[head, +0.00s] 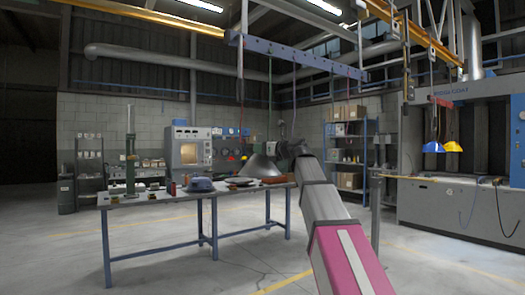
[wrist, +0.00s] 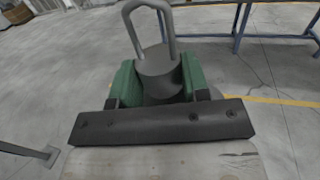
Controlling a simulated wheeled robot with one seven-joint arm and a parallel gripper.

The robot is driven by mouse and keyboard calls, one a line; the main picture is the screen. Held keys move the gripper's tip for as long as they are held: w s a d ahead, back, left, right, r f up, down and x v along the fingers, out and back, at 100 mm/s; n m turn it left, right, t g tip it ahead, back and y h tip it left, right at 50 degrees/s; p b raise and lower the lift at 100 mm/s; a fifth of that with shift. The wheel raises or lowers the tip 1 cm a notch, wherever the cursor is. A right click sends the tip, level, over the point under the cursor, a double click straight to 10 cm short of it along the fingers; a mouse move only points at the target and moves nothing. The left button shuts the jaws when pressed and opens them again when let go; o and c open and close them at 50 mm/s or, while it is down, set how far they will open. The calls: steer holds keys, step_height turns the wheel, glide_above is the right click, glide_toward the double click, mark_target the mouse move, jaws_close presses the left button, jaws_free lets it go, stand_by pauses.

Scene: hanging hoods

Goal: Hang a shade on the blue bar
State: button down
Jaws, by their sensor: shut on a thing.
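My gripper (wrist: 158,88) is shut on a grey shade (wrist: 156,63). In the wrist view its green fingers grip either side of the shade's round neck, and a grey loop handle rises above them. The flared part is mostly hidden there. In the head view the grey cone of the shade (head: 259,167) shows beside my gripper (head: 284,150), near the table's far right end. The blue bar (head: 295,54) hangs overhead, well above the shade and apart from it, and slopes down to the right in the picture.
The workbench (head: 150,206) carries a blue-grey cap-like thing (head: 200,184) and several small items. A blue shade (head: 433,147) and a yellow shade (head: 453,147) hang at the right before a large booth (head: 470,205). Thin cords hang near the bar. The floor in front is clear.

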steer(key=shift+w+a+f, duration=0.1)
steer(key=shift+w+a, duration=0.65)
steer(key=shift+w, duration=0.35)
steer(key=shift+w+a, duration=0.75)
steer(key=shift+w, duration=0.4)
steer(key=shift+w+a+f, duration=0.1)
steer(key=shift+w+a, duration=0.65)
steer(key=shift+w, duration=0.35)
steer(key=shift+r, duration=0.1)
steer(key=shift+w+a, duration=0.3)
steer(key=shift+w, duration=0.15)
steer(key=shift+w+a, duration=0.55)
steer(key=shift+w, duration=0.3)
steer(key=shift+w+a, duration=0.1)
steer(key=shift+w, duration=0.05)
steer(key=shift+w+x, duration=0.2)
steer(key=shift+x, duration=1.05)
steer(key=shift+f, duration=1.35)
